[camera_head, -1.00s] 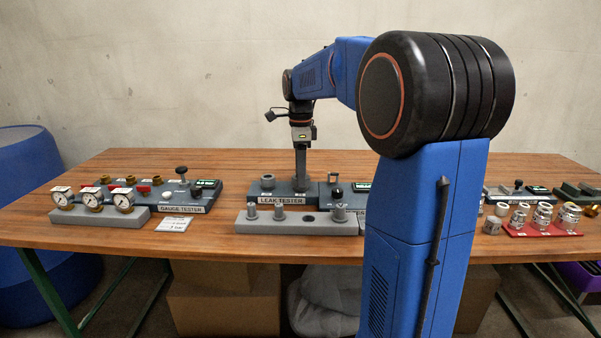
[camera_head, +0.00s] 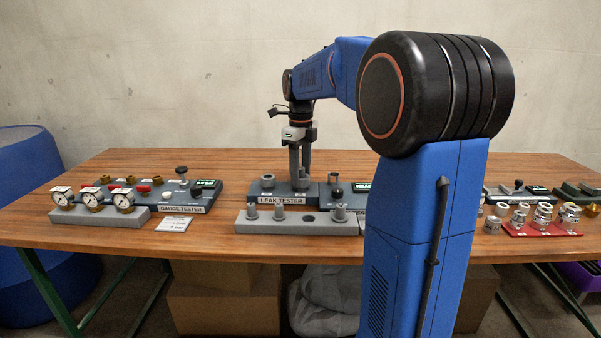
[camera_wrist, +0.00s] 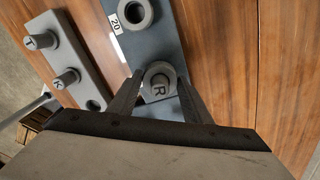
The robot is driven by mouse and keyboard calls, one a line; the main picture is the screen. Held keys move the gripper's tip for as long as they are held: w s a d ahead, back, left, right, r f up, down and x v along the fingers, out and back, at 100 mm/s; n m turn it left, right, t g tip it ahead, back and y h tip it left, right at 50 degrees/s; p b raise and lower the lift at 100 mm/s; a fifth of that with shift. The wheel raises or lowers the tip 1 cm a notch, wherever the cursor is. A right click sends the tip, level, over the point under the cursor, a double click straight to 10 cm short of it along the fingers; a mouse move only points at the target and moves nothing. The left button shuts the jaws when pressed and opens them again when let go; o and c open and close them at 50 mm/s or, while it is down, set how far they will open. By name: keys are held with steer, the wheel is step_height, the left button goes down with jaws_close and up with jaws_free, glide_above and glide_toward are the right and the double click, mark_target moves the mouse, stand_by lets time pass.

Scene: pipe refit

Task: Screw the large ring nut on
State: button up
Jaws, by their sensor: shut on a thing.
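My gripper (camera_head: 300,186) points straight down over the right socket of the leak tester (camera_head: 283,200). In the wrist view its two fingers (camera_wrist: 159,76) are on either side of a round grey part marked R (camera_wrist: 159,90), and are shut on it. A grey ring surrounds the R-marked top; I cannot tell for sure whether this ring is the large ring nut. The part sits upright at the tester block (camera_wrist: 160,38). Its lower side is hidden. In the head view the fingers mostly hide it.
An empty grey socket (camera_wrist: 135,13) labelled 20 stands beside the held part. A grey rack (camera_head: 300,222) with upright pegs lies in front. The gauge tester (camera_head: 185,208) is left. Silver fittings (camera_head: 542,215) on a red mat (camera_head: 570,233) are right.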

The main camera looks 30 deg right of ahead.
steer(key=shift+m, duration=0.3)
steer(key=m, duration=0.6)
stand_by(0.4)
steer(key=o, duration=0.9)
steer(key=shift+c, duration=0.2)
steer(key=n, duration=0.4)
steer(key=shift+n, duration=1)
